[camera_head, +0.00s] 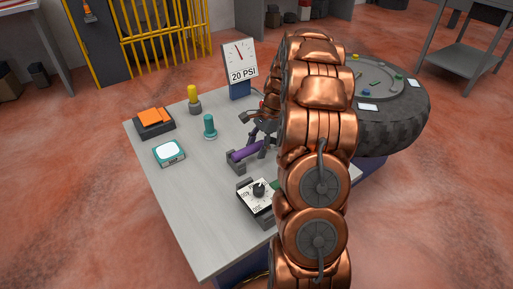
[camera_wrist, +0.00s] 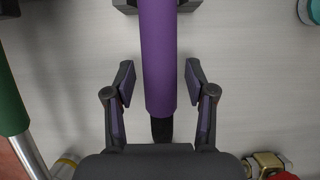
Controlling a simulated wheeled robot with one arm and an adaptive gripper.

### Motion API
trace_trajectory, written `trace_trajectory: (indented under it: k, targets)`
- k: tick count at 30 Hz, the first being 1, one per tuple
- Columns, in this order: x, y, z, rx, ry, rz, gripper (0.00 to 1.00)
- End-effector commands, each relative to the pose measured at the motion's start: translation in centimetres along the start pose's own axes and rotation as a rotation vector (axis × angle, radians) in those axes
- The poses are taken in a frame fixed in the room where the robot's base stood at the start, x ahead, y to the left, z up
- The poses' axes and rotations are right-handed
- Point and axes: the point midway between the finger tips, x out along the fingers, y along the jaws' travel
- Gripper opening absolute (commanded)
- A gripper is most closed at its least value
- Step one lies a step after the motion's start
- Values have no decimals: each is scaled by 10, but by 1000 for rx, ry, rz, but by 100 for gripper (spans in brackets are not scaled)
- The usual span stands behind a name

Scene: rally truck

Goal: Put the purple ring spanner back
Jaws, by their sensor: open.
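A long purple handle (camera_wrist: 168,60), which I take for the purple ring spanner, runs down the wrist view. It ends in a dark stub near my palm. My gripper (camera_wrist: 158,84) is open, with one finger on each side of the handle and a gap showing on both sides. In the head view the purple handle (camera_head: 245,150) lies on the grey table at a dark rest block (camera_head: 236,163), with my gripper (camera_head: 262,128) at its far end. The ring end cannot be made out.
The grey table (camera_head: 185,205) also bears a black-and-white dial box (camera_head: 257,198), a teal knob (camera_head: 210,126), a yellow-topped post (camera_head: 194,98), an orange pad (camera_head: 155,118) and a gauge (camera_head: 239,60). A tyre (camera_head: 398,125) lies at the right. A green-handled tool (camera_wrist: 12,95) lies left in the wrist view.

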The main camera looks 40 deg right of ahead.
Motion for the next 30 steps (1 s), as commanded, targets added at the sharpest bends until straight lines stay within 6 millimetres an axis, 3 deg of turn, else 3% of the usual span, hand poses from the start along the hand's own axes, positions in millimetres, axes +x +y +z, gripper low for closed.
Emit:
trace_trajectory:
  k: [3,9,15,22,26,30]
  targets:
    - [3,0,-2,0,0,-1,55]
    - [-41,2,2,0,3,-5,55]
    - [-68,7,2,-1,3,-3,55]
    - [-76,8,4,-6,0,2,55]
    - [-76,12,24,-65,6,18,55]
    - [-72,27,70,-210,16,65,55]
